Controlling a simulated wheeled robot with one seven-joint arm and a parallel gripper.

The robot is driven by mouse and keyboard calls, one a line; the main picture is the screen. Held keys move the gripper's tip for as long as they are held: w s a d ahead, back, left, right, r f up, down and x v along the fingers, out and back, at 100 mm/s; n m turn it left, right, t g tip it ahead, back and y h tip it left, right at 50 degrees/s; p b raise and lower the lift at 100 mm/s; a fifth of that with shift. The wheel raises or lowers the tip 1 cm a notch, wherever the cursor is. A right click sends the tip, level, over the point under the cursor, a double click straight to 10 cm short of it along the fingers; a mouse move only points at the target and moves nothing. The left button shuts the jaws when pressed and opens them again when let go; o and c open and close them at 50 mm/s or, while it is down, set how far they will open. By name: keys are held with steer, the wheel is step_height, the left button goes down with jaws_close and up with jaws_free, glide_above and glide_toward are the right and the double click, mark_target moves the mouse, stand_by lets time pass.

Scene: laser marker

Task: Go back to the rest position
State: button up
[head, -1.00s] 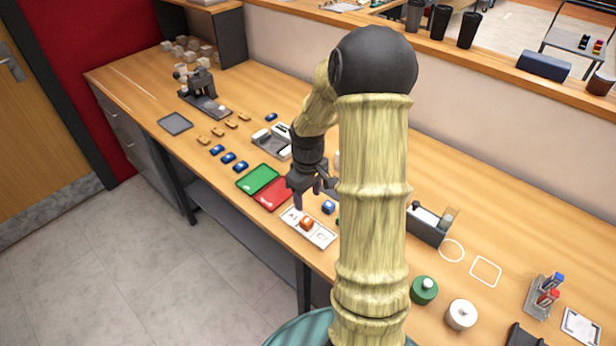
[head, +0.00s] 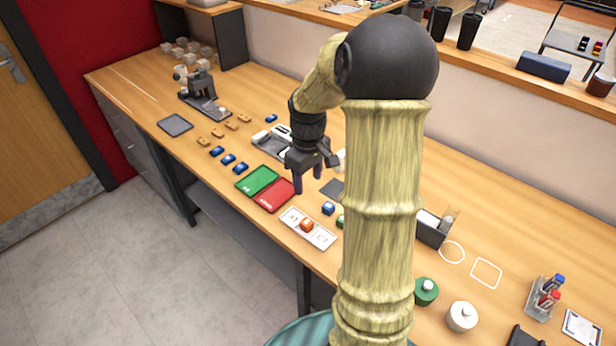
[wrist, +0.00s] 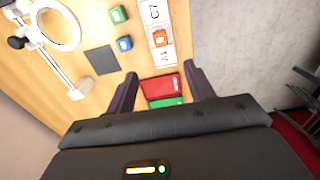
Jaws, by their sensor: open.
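My gripper (head: 309,182) is open and empty above the bench, over the edge of the red tray (head: 275,194) in the head view. In the wrist view my gripper (wrist: 160,84) has its two fingers spread wide, with the red tray (wrist: 165,88) and a strip of the green tray (wrist: 168,102) below between them. An orange block (head: 306,225) sits on the white labelled card (head: 322,236), apart from the gripper; it also shows in the wrist view (wrist: 159,37). My forearm hides part of the bench.
A blue block (head: 328,208) and a green block (wrist: 118,14) stand near the card. A marker device (head: 205,100), several blue blocks (head: 228,158) and tan pieces are on the left. Round containers (head: 461,316) stand at the front right. The floor (head: 120,270) in front is clear.

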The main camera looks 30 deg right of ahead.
steer(key=s+a+m+t, duration=0.2)
steer(key=s+a+m, duration=0.2)
steer(key=s+a, duration=0.8)
steer(key=shift+a+t, duration=0.3)
steer(key=shift+a, duration=0.5)
steer(key=shift+c, duration=1.4)
steer(key=shift+d, duration=0.1)
steer(key=shift+c, duration=0.4)
